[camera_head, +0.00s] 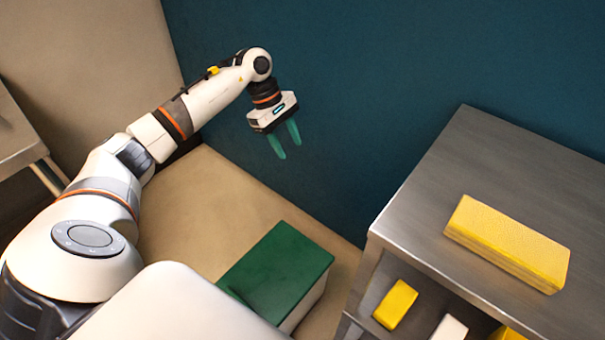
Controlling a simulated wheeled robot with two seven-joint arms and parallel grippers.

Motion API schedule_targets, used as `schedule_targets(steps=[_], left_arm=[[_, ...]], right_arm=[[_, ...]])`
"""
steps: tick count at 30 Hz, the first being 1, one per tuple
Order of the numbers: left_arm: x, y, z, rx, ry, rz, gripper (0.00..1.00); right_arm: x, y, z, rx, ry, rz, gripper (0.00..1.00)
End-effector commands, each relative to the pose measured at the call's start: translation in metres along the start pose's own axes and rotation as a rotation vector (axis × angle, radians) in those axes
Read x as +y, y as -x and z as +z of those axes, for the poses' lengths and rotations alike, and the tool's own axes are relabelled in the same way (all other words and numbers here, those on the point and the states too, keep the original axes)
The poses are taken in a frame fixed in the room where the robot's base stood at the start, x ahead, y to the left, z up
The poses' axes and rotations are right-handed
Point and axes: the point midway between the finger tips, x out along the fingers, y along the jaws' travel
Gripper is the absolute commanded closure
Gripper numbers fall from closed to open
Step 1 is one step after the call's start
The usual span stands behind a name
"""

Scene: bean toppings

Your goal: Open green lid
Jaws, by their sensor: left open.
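The green lid (278,268) lies flat on top of a white box (305,305) that stands low, at the bottom centre of the head view. The lid looks closed, and its near left part is hidden behind my own white body. My left gripper (285,140) has green fingers that point down and stand apart, with nothing between them. It hangs well above and beyond the lid, near the blue wall, and does not touch it. My right gripper does not show.
A steel table (450,165) stands at the right with a yellow block (508,243) on top. Its lower shelf holds a smaller yellow block (396,304) and a white item (450,328). A blue wall (380,70) closes the back. Tan floor (190,205) is clear left of the box.

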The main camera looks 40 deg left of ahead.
Motion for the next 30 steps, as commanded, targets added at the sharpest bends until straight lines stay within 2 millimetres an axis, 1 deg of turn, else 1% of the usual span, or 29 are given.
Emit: schedule_targets(steps=[1,4,6,9,13,18,27,28,30], left_arm=[[0.001,-0.013,0.0,0.002,0.001,0.004,0.55],[0.001,-0.034,0.0,0.003,0.001,0.004,0.55],[0.001,-0.049,0.0,0.004,0.002,0.004,0.55],[0.0,-0.067,0.0,0.004,0.003,0.002,0.55],[0.0,-0.085,0.0,0.003,0.002,0.002,0.55],[0.0,-0.097,0.0,0.002,0.002,0.0,0.55],[0.0,-0.099,0.0,0.001,0.002,0.0,0.55],[0.0,-0.099,0.0,0.001,0.002,0.0,0.58],[0.0,-0.099,0.0,0.001,0.002,0.0,0.7]], right_arm=[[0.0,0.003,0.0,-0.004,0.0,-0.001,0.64],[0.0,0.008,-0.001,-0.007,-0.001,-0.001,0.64],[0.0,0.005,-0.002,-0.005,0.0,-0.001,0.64],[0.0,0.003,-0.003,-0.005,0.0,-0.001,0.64],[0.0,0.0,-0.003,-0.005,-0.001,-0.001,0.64],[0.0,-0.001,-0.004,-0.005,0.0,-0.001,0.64],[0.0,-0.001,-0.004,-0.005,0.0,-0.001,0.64],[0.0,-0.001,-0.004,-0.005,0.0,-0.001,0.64],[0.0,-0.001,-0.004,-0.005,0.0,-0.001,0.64]])
